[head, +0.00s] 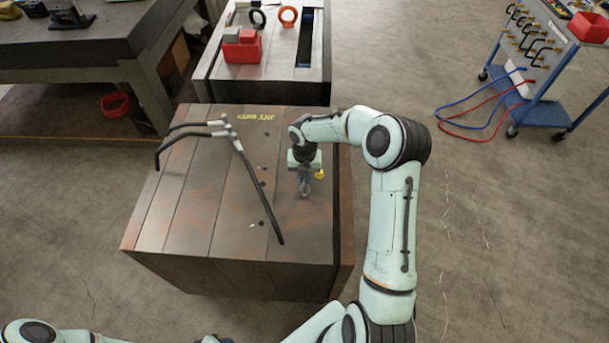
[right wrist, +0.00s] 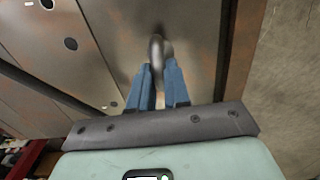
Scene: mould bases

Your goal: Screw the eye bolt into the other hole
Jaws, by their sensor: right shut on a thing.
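The large steel mould base (head: 190,215) stands in front of me, its top scuffed and rust-stained. My right gripper (head: 304,188) is over the right part of its top, pointing down. In the right wrist view, the blue fingers of this gripper (right wrist: 160,84) are shut on the grey eye bolt (right wrist: 157,50). The bolt's lower end and any thread contact are hard to make out. A dark hole (right wrist: 71,44) shows in the top to the left of the bolt, with another hole (right wrist: 47,4) farther off. My left gripper is out of view.
A black-and-grey bent bar or hose (head: 245,165) crosses the top left of my gripper. Behind stands a second block (head: 275,82) with a red box (head: 243,47), a black ring (head: 257,18) and an orange ring (head: 288,15). A blue trolley (head: 545,112) stands right.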

